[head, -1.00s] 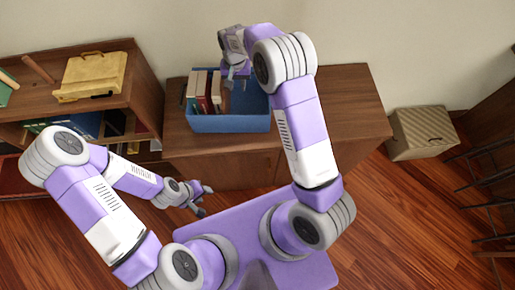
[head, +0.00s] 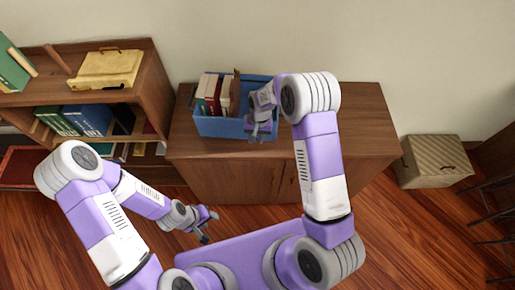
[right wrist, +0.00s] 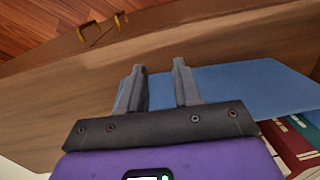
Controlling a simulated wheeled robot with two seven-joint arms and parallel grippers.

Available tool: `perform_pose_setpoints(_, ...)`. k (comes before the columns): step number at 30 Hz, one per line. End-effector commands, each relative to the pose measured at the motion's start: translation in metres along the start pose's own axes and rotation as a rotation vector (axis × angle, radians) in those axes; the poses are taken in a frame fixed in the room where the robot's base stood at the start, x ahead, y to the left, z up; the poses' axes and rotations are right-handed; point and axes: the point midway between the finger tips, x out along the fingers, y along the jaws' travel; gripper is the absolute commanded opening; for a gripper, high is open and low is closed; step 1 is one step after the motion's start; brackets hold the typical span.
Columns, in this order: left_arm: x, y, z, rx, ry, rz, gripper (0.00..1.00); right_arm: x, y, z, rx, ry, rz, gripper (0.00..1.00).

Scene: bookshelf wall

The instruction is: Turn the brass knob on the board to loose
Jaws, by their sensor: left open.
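No brass knob on a board shows clearly in either view. My left gripper (head: 212,226) is open and empty, low over the floor in front of the cabinet. My right gripper (head: 258,135) is at the front right part of the blue bin in the head view. In the right wrist view its two fingers (right wrist: 158,70) stand apart with nothing held, over the blue bin (right wrist: 235,85) and the wooden cabinet top. The bin (head: 222,127) holds several upright books (head: 211,95) at its left side.
The bin stands on a wooden cabinet (head: 345,140); its top is clear to the right. Brass-coloured pulls (right wrist: 100,28) show on the cabinet front. At left, a bookshelf (head: 150,80) carries a yellow case (head: 106,69) and books. A ribbed box (head: 433,162) sits on the floor at right.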

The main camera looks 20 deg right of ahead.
Motion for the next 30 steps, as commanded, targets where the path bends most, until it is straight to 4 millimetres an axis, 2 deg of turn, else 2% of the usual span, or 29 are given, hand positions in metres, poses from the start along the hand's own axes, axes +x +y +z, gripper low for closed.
perform_pose_setpoints(1,0.005,-0.002,0.0,0.0,0.0,0.0,0.43,0.01,0.002,0.003,-0.001,-0.003,-0.005,0.33)
perform_pose_setpoints(6,0.01,-0.004,0.0,0.0,0.0,0.0,0.43,0.023,0.004,0.01,-0.008,-0.006,-0.015,0.33)
perform_pose_setpoints(17,0.011,-0.004,0.0,0.0,0.0,0.0,0.43,0.026,0.004,0.012,-0.01,-0.006,-0.018,0.33)
perform_pose_setpoints(18,0.011,-0.004,-0.001,0.0,0.0,0.0,0.43,0.026,0.004,0.012,-0.01,-0.006,-0.018,0.31)
perform_pose_setpoints(21,0.013,-0.005,-0.001,0.0,0.0,0.0,0.43,0.032,0.006,0.015,-0.011,-0.009,-0.022,0.18)
perform_pose_setpoints(23,0.017,-0.006,-0.001,0.0,0.0,0.0,0.43,0.045,0.009,0.024,-0.014,-0.017,-0.031,0.18)
perform_pose_setpoints(26,0.029,-0.011,-0.001,0.0,0.0,0.0,0.43,0.082,0.017,0.052,-0.026,-0.033,-0.065,0.18)
perform_pose_setpoints(27,0.035,-0.013,-0.002,0.0,0.0,0.0,0.43,0.099,0.021,0.067,-0.033,-0.038,-0.084,0.18)
perform_pose_setpoints(30,0.048,-0.018,-0.002,0.0,0.0,0.0,0.43,0.134,0.027,0.109,-0.049,-0.044,-0.133,0.18)
